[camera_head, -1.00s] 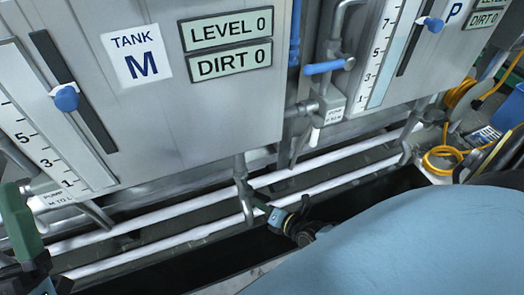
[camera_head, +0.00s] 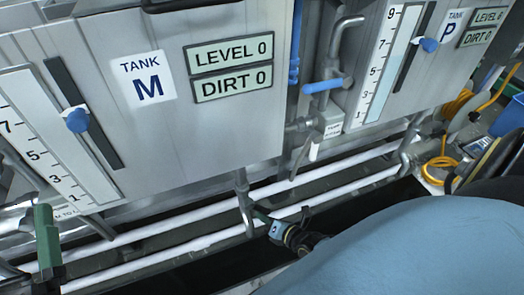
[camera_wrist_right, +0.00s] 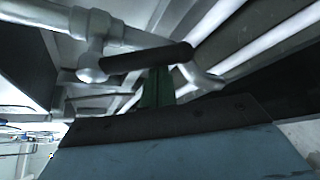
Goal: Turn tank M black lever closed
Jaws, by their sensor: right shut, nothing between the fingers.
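The tank M panel (camera_head: 230,130) is a grey metal box with its label (camera_head: 144,78) and displays reading LEVEL 0 and DIRT 0. A grey drain pipe (camera_head: 243,195) hangs below it. In the right wrist view the black lever (camera_wrist_right: 146,57) sticks out to the right from a grey valve (camera_wrist_right: 90,68). My right gripper (camera_head: 261,214) is shut and empty beside the pipe's lower end; its green tip (camera_wrist_right: 157,86) shows right at the lever, contact unclear. The lever is hard to make out in the head view.
White pipes (camera_head: 210,240) run along below the tanks, over a dark gap. Tank P (camera_head: 400,85) stands to the right, with a blue-handled valve (camera_head: 327,85) between the tanks. A yellow hose (camera_head: 440,165) lies at the right.

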